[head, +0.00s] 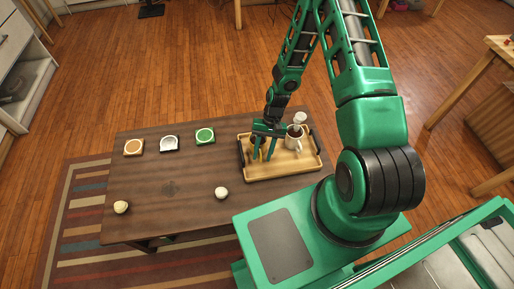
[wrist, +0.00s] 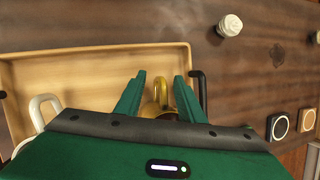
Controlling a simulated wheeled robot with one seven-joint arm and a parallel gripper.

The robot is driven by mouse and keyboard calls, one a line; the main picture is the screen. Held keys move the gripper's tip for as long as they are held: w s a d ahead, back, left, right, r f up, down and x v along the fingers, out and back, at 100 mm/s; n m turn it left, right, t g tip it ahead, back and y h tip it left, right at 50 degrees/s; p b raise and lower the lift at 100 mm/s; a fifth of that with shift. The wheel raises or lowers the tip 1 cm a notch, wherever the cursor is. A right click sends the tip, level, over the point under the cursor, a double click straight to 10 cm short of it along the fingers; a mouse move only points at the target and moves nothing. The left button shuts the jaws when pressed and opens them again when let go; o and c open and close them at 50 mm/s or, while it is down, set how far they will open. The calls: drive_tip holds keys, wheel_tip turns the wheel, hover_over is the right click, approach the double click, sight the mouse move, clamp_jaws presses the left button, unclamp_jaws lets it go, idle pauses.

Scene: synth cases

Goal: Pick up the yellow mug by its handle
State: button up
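The yellow mug (wrist: 157,108) shows in part in the wrist view, low between my fingers, its handle pointing up the picture. My gripper's body hides the rest of it. In the head view my gripper covers the spot and I cannot make the mug out. My gripper (wrist: 158,84) is open, one green finger on each side of the yellow handle; I cannot tell whether either finger touches it. In the head view my gripper (head: 263,155) points down over the left part of the wooden tray (head: 285,171).
A white mug (head: 293,140) stands in the tray right of my gripper, a small white object (head: 299,118) behind it. The tray has black handles (wrist: 198,88).

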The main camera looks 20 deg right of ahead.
drive_tip(key=shift+a+x, duration=0.2)
drive_tip(key=shift+x, duration=2.45)
drive_tip(key=shift+s+r, duration=0.1)
drive_tip(key=shift+c, duration=0.5)
clamp_jaws()
